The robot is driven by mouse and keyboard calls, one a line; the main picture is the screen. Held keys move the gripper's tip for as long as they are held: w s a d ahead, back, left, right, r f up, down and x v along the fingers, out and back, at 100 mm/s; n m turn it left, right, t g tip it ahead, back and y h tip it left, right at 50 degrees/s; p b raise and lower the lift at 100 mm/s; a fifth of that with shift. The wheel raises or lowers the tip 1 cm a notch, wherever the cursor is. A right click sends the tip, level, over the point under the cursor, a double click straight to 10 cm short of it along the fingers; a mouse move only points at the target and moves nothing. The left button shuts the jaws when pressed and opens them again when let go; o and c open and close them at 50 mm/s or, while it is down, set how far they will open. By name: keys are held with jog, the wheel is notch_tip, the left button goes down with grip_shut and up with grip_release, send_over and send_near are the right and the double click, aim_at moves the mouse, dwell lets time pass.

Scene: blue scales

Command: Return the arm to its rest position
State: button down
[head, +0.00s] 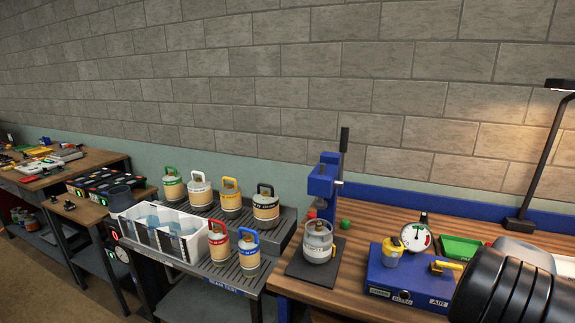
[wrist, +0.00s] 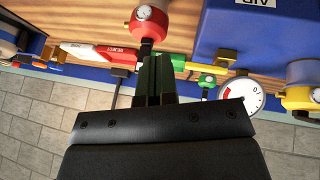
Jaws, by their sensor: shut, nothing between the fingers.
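My gripper (wrist: 157,62) shows in the wrist view, with its two dark fingers together and nothing between them. The picture there is upside down, with the wall at the bottom. A red round object with a small gauge (wrist: 147,22) appears just beyond the fingertips; I cannot tell whether they touch. In the head view a dark rounded part of my arm (head: 508,283) fills the lower right corner, over the right end of the wooden bench. The gripper itself does not show there.
The wooden bench (head: 372,262) carries a blue scale box (head: 408,277) with a dial (head: 416,237), a grey canister (head: 318,242), a blue press (head: 323,183), a green tray (head: 459,247) and a lamp (head: 545,155). Several canisters and a white bin (head: 197,246) stand on the rack at left.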

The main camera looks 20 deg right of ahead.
jog(key=w+a+r+n+t+y, duration=0.1)
jog(key=a+r+n+y, duration=0.1)
jog(key=a, duration=2.2)
jog(key=w+a+r+n+y, duration=0.1)
jog(key=a+r+n+y, duration=0.2)
jog(key=a, duration=2.1)
jog(key=shift+a+r+n+t, duration=0.2)
jog(key=shift+n+t, duration=0.2)
jog(key=shift+n, duration=0.2)
